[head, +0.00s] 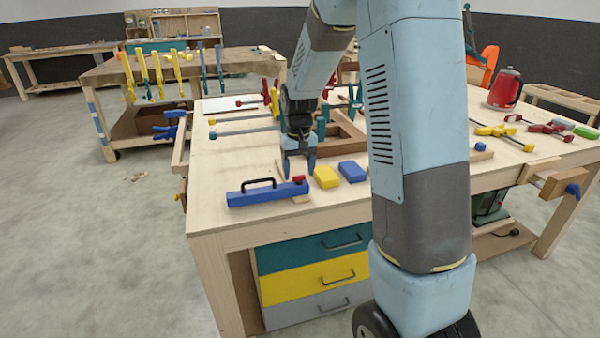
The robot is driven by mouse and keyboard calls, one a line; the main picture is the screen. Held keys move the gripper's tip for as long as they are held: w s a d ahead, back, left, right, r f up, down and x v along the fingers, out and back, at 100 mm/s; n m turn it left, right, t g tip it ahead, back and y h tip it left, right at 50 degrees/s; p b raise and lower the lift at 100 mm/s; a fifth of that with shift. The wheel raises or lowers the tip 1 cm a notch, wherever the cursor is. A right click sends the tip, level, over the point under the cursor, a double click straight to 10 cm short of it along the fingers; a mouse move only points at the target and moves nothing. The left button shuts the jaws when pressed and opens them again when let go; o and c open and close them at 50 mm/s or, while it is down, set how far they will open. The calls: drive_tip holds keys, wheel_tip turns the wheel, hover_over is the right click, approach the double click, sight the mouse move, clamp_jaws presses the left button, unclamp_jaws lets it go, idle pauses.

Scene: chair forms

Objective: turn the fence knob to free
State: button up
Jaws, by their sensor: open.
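The fence looks like a long blue block (245,198) with a black handle (259,183) on top, lying near the front left corner of the workbench. The knob's markings are too small to read.
A yellow block (326,177) and a blue block (352,172) lie just right of the fence. Clamps and a wooden frame (345,134) lie farther back on the workbench (220,165). My arm hides part of the bench's middle. A red container (505,89) stands at right.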

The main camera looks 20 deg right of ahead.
sight(299, 176)
wheel_tip(299, 176, up, 13)
drive_tip(key=shift+f, duration=0.15)
idle(0.4)
drive_tip(key=s+r+t, duration=0.2)
drive_tip(key=s+r, duration=0.1)
drive_tip(key=s, duration=1.1)
drive_tip(key=s+d+r+t, duration=0.1)
drive_tip(key=s+r+t, duration=0.2)
drive_tip(key=s, duration=1.1)
drive_tip(key=shift+s+r+t, duration=0.3)
drive_tip(key=shift+s+r, duration=0.05)
drive_tip(key=shift+s, duration=0.05)
